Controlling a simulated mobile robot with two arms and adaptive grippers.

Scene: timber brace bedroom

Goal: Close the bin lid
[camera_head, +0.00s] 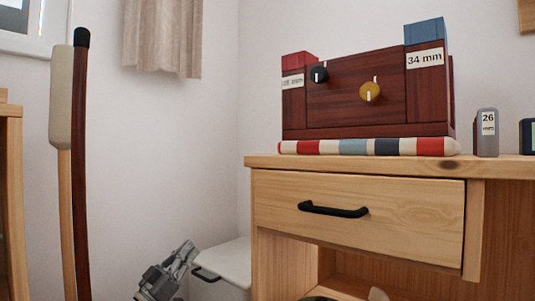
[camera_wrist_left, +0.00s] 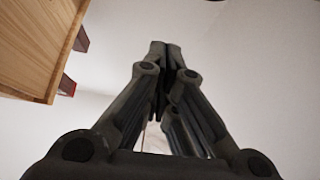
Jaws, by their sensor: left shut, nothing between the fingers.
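The white bin (camera_head: 222,290) stands on the floor left of the wooden desk, partly cut off by the bottom edge of the head view. Its pale lid (camera_head: 228,260) shows as a nearly flat top, with a dark handle (camera_head: 206,275) at the front. I cannot tell whether the lid is fully down. My left gripper (camera_head: 187,248) is just left of the bin, pointing up and to the right, with its tips near the lid's back left corner. Its fingers (camera_wrist_left: 166,47) are shut and empty in the left wrist view. My right gripper is not in view.
The wooden desk (camera_head: 350,162), with a drawer (camera_head: 400,215), stands close right of the bin. A long padded pole (camera_head: 62,110) stands at left. The wall is behind.

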